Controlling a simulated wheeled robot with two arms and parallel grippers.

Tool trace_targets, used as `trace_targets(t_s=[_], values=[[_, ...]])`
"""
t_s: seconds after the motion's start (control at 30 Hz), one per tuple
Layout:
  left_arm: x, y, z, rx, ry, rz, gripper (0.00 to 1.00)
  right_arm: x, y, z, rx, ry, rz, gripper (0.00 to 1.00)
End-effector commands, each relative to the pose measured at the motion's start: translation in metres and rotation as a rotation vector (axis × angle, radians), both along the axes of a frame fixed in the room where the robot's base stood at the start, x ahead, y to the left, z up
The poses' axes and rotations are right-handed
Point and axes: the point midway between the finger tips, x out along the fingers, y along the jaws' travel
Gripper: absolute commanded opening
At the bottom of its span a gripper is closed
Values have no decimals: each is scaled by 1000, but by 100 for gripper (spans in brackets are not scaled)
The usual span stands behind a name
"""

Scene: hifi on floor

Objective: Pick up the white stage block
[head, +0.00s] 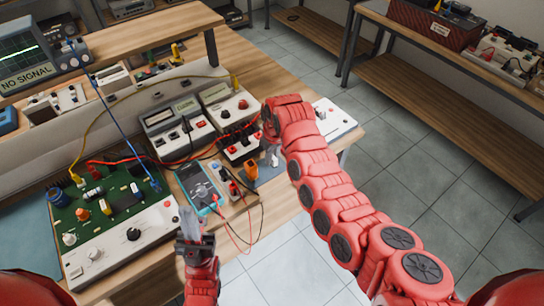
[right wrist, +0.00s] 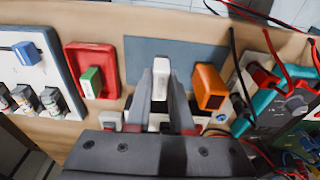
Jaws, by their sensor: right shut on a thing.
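The white stage block (right wrist: 160,67) stands upright between the fingers of my right gripper (right wrist: 161,88) in the right wrist view. The fingers close on its two sides, at the near edge of a blue-grey pad. In the head view my right gripper (head: 272,152) points down at the bench beside the orange block, and the red arm hides much of it. I cannot tell whether the block touches the surface below. My left gripper (head: 190,226) is over the bench's front edge near the circuit board unit, apart from the block; its finger gap is unclear.
An orange block (right wrist: 209,87) stands close right of my right gripper. A red unit with a green block (right wrist: 91,82) is to the left. A teal multimeter (head: 198,187) with leads lies between my grippers. The circuit board unit (head: 110,225) fills the left front.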

Motion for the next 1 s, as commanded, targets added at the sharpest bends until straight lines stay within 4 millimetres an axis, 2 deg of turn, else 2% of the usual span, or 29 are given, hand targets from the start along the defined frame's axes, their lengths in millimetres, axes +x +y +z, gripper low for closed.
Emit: trace_targets(t_s=[0.23,0.37,0.5,0.7,1.0], values=[[0,0,-10,0,0,0,0,-34,-3,1,14,0,-15,0],[0,0,-6,0,0,0,0,-58,-5,6,12,3,-12,0],[0,0,11,0,0,0,0,-87,-8,13,14,6,-14,0],[0,0,18,0,0,0,0,-121,-11,13,10,5,-10,0],[0,0,20,0,0,0,0,-139,-15,14,6,3,-9,0]])
